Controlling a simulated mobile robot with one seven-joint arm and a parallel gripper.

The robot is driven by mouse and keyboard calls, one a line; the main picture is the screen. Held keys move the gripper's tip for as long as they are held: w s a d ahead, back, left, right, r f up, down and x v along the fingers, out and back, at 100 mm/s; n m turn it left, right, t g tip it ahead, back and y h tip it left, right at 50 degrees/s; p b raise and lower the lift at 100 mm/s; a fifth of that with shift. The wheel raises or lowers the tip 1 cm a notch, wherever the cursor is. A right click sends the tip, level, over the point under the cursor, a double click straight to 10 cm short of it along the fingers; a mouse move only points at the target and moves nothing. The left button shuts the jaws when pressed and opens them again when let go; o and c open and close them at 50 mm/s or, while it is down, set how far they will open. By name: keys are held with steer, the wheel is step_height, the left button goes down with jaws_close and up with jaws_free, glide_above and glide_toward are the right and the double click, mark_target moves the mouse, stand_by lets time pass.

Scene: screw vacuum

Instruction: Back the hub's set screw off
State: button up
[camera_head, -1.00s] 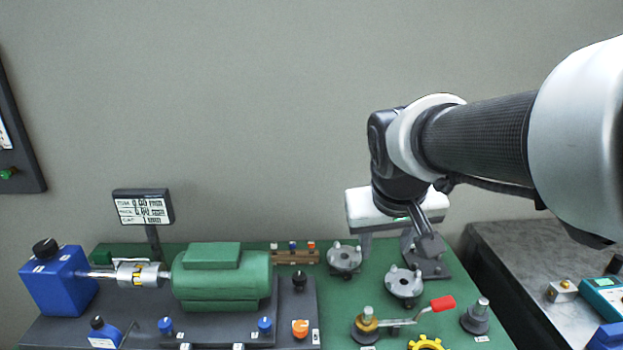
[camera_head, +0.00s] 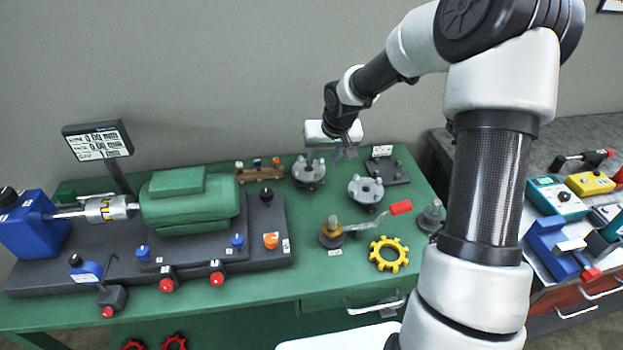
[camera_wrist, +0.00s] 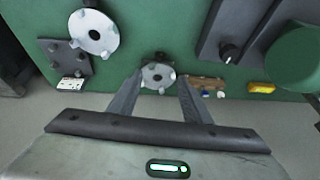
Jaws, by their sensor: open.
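One grey flanged hub (camera_head: 309,171) with small posts on its face stands at the back of the green bench. A second grey hub (camera_head: 366,190) stands to its right and nearer. The shaft coupling (camera_head: 106,209) at the left is a silver hub-like piece with yellow in its middle. My gripper (camera_head: 328,154) is open and empty, just above and behind the back hub. In the wrist view that hub (camera_wrist: 158,75) appears between the fingertips, and the other hub (camera_wrist: 93,32) is up and left. I cannot make out a set screw on any of them.
The green motor (camera_head: 188,200) sits on a dark base left of the hubs. A small wooden rack (camera_head: 258,170) stands beside the back hub, a dark plate (camera_head: 386,171) to its right.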

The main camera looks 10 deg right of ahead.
mark_target(312, 186)
steer(key=x, duration=1.6)
steer(key=shift+w+f+b, duration=0.15)
steer(key=shift+f+b, duration=0.2)
steer(key=shift+b, duration=0.05)
steer(key=c, duration=1)
steer(key=shift+a+f+h+b, duration=0.15)
steer(key=shift+f+h+b, duration=0.2)
steer(key=shift+b, duration=0.75)
steer(key=shift+c, duration=0.2)
steer(key=h+b, duration=0.1)
steer(key=b, duration=0.2)
steer(key=shift+a+f, duration=0.15)
steer(key=shift+n+h+b, duration=0.3)
steer(key=shift+h+b, duration=0.15)
steer(key=shift+b, duration=0.65)
steer(key=shift+r, duration=0.45)
